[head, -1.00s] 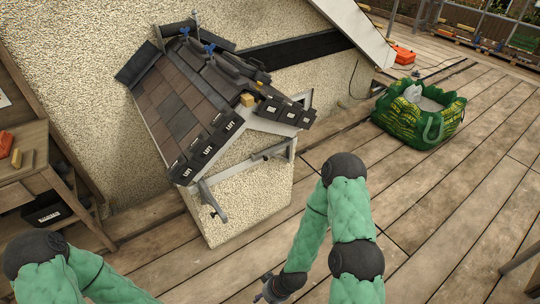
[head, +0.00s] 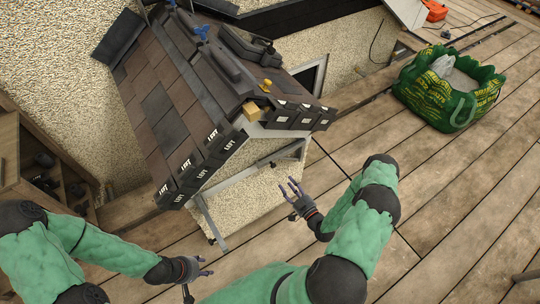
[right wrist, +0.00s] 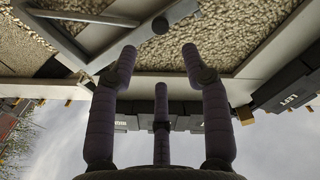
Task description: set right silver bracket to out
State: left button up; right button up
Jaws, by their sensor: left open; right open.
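The silver metalwork under the small roof's front edge shows in the head view as a thin bar (head: 245,177) across the wall. A silver arm (head: 208,218) hangs from its left end. At the right end, I cannot tell how the right silver bracket is turned. My right gripper (head: 291,189) is open and empty, just below and in front of the right end. My left gripper (head: 206,266) is open and empty, low over the deck.
The tiled roof model (head: 165,100) overhangs the wall, with dark labelled tiles (head: 215,138) along its front edge. A green bag (head: 450,90) stands at the right. A wooden shelf (head: 30,175) stands at the left. The deck (head: 450,200) at right is clear.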

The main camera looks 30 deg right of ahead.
aim_at(274, 166)
jog(key=w, duration=0.3)
jog(key=w+b, duration=0.1)
jog(key=w, duration=0.3)
jog(key=w+a+b, duration=0.1)
jog(key=w, duration=0.2)
jog(key=shift+w, duration=0.2)
jog(key=shift+r, duration=0.1)
grip_shut()
